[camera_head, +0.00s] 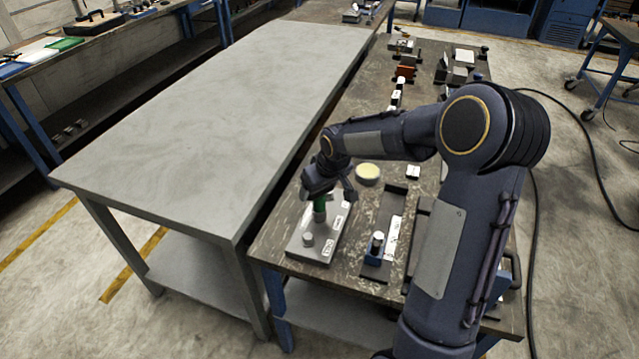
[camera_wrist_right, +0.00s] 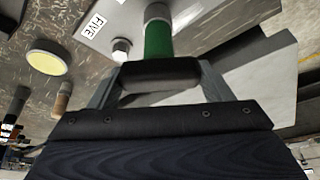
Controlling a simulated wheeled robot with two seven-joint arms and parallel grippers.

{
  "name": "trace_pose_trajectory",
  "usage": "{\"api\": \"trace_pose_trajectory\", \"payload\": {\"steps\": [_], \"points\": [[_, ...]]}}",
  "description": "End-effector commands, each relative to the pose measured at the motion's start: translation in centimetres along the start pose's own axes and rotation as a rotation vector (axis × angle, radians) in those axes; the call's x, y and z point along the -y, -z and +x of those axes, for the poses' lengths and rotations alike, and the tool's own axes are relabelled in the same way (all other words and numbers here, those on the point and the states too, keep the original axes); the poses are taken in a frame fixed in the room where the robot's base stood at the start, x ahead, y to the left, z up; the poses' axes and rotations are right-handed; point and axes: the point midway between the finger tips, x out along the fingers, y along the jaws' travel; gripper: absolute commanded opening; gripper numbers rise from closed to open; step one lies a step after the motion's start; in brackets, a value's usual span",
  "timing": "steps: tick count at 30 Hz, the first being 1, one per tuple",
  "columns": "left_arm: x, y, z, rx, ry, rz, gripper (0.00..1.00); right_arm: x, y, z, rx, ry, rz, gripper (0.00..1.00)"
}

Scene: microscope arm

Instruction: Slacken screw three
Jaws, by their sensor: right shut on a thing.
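My right gripper (camera_head: 324,192) is shut on a green-handled tool (camera_head: 320,205) above a grey plate (camera_head: 327,249) near the table's front left corner. The tool stands roughly upright, with a grey lower end toward the plate. In the right wrist view the green handle (camera_wrist_right: 158,42) rises between the finger pads. A silver screw head (camera_head: 308,240) stands on the plate in front of the tool. The wrist view shows a screw head (camera_wrist_right: 121,46) beside a label reading FIVE (camera_wrist_right: 95,25). Which screw the tool is on, and whether it touches it, I cannot tell. My left gripper is out of view.
A round pale yellow-topped disc (camera_head: 368,172) lies behind the plate. A blue fixture (camera_head: 377,252) with a white-topped post stands to its right. Several blocks line the table's far part. A bare grey table (camera_head: 215,120) adjoins on the left.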

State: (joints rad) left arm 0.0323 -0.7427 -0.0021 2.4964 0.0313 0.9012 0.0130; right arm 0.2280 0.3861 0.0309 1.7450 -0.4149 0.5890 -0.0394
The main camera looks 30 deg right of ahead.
Motion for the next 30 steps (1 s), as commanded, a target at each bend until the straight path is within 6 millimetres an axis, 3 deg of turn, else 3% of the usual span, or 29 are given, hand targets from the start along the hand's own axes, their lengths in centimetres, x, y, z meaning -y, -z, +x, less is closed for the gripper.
{"api": "trace_pose_trajectory", "payload": {"steps": [9, 22, 30], "points": [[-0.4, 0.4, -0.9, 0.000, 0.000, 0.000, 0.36, 0.0, 0.1, -0.1, -0.001, 0.044, -0.106, 0.31], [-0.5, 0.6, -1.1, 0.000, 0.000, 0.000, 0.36, -0.1, 0.1, -0.1, 0.000, 0.054, -0.131, 0.31], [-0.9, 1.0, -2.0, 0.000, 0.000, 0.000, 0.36, -0.1, 0.1, -0.2, 0.000, 0.112, -0.268, 0.31]]}}
